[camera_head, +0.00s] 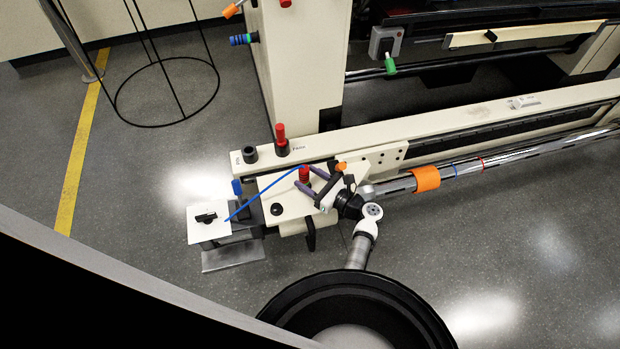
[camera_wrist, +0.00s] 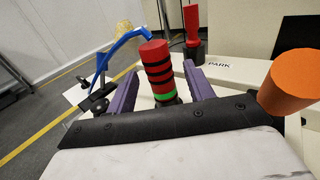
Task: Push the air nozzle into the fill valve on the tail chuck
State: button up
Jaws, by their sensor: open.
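The air nozzle, a red cylinder with black bands and a green ring, stands upright in the wrist view (camera_wrist: 156,66) with a blue hose (camera_wrist: 118,50) at its top. In the head view the nozzle (camera_head: 304,174) sits on the cream bracket, its hose running left to a white-topped box. My gripper (camera_wrist: 160,72) is open, its purple fingers on either side of the nozzle; I cannot tell whether they touch it. It also shows in the head view (camera_head: 307,179). I cannot make out the fill valve or the tail chuck for certain.
A red-handled post (camera_head: 281,135) stands by the PARK label. An orange cylinder (camera_wrist: 292,80) is close to my gripper's right in the wrist view. A chrome shaft with an orange sleeve (camera_head: 425,179) runs right. The white-topped box (camera_head: 208,221) stands left; floor in front is clear.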

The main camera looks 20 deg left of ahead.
jog(key=b+v, duration=0.1)
jog(key=v, duration=1.2)
jog(key=shift+s+d, duration=0.2)
jog(key=shift+d, duration=0.15)
